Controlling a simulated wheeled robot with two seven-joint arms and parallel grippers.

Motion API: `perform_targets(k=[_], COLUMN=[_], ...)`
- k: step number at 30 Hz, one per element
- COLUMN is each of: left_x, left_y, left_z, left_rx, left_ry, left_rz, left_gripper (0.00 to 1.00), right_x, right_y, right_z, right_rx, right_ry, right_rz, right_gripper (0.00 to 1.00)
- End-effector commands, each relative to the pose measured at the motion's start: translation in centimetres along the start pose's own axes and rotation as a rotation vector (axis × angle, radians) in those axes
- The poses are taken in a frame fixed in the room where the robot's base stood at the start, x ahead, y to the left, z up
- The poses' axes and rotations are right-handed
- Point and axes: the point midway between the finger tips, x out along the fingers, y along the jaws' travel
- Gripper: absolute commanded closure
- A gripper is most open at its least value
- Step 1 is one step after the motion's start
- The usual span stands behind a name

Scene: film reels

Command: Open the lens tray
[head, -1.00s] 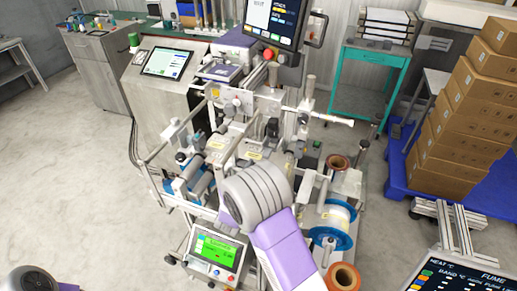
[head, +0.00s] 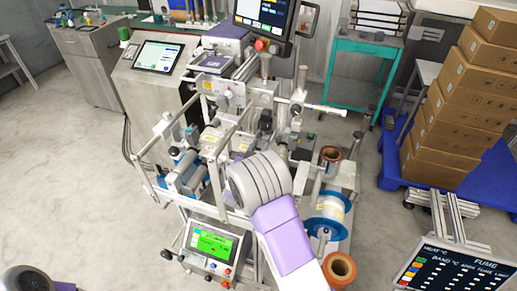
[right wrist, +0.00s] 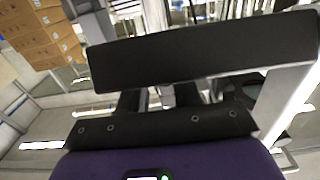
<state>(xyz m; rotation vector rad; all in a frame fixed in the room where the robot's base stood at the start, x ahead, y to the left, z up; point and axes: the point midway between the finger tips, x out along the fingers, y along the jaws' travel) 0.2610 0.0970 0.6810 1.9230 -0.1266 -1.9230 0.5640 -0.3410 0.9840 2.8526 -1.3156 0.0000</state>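I cannot pick out the lens tray for certain in either view. The film reel machine (head: 155,95) stands in the middle of the head view. My right arm reaches over its front from below, and its grey ribbed joint hides part of the machine there. My right gripper (right wrist: 160,125) shows as dark parts close up in the right wrist view. A wide dark bar (right wrist: 205,48) crosses above it; I cannot tell whether they touch. I cannot see whether the fingers are open. My left gripper is out of view; only a bit of my left arm shows at the lower left.
A green screen box (head: 210,244) stands at the machine's front. A white spool with blue flanges (head: 328,212) and copper-coloured reels (head: 339,268) sit close right of my right arm. Stacked cartons (head: 460,100) on a blue pallet stand at right. The floor at left is clear.

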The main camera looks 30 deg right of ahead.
Motion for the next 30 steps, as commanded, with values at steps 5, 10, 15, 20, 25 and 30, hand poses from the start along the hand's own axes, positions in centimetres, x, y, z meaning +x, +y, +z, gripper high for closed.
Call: perform_targets(k=[5,10,15,20,25,30], left_x=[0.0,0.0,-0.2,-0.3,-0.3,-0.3], left_y=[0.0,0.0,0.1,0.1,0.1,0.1], left_z=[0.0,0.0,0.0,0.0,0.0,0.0], left_rx=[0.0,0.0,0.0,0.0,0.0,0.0], left_ry=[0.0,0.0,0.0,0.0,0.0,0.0], left_rz=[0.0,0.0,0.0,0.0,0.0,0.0], left_gripper=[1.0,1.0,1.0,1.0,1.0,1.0], right_x=[0.0,-0.1,-2.2,-4.8,-5.4,-5.4], right_y=[0.0,0.0,-0.8,-0.9,-0.7,-0.7], right_z=[0.0,0.0,0.0,0.0,0.0,0.0], right_rx=[0.0,0.0,-0.001,0.0,0.0,0.0], right_ry=[0.0,0.0,-0.002,-0.003,0.0,0.0], right_rz=[0.0,0.0,-0.005,-0.004,0.0,0.0], right_gripper=[1.0,1.0,1.0,1.0,1.0,1.0])
